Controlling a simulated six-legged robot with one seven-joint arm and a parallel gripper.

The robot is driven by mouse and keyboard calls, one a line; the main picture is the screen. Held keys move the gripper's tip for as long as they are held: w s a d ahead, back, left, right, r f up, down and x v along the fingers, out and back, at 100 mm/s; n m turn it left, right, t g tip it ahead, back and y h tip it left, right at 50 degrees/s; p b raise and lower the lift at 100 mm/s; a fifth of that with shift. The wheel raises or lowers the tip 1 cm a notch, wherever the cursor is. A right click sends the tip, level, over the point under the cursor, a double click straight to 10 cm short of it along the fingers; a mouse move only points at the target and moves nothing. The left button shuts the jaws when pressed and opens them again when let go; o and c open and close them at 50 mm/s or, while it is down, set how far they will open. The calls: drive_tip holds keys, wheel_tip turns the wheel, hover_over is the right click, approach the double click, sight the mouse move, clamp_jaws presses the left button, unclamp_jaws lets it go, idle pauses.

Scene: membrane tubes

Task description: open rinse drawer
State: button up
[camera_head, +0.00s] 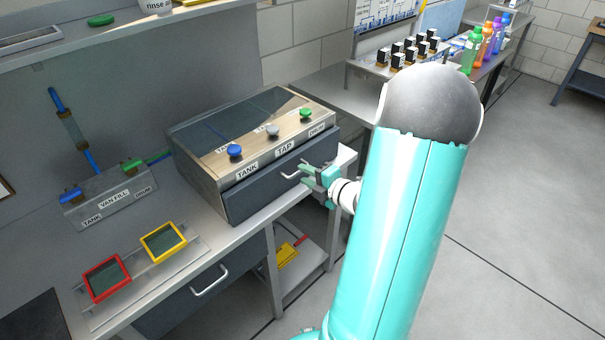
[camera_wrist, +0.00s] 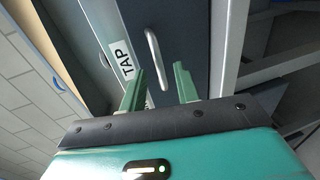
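A dark drawer (camera_head: 255,198) with a light bar handle (camera_head: 290,175) sits in the bench unit, under the front panel marked TANK, TAP and DRUM. No open interior shows. My gripper (camera_head: 305,170) is at the handle, at the drawer's right half. In the wrist view, my gripper (camera_wrist: 160,72) is open, with its two green fingers apart. The handle (camera_wrist: 153,50) lies between the fingers in the picture, running lengthwise. I cannot tell whether either finger touches it. The dark drawer front (camera_wrist: 180,25) and the TAP label (camera_wrist: 126,60) also show there.
Blue (camera_head: 235,151), grey (camera_head: 272,131) and green (camera_head: 306,114) knobs stand above the drawer. A second handle (camera_head: 210,281) is on a dark front below the bench. Red (camera_head: 106,278) and yellow (camera_head: 163,242) frames lie left. Open floor (camera_head: 510,240) is at right.

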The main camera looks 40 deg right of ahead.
drive_tip(key=shift+x, duration=1.05)
drive_tip(key=shift+c, duration=0.4)
clamp_jaws()
drive_tip(key=shift+s+d, duration=0.1)
drive_tip(key=shift+s, duration=0.05)
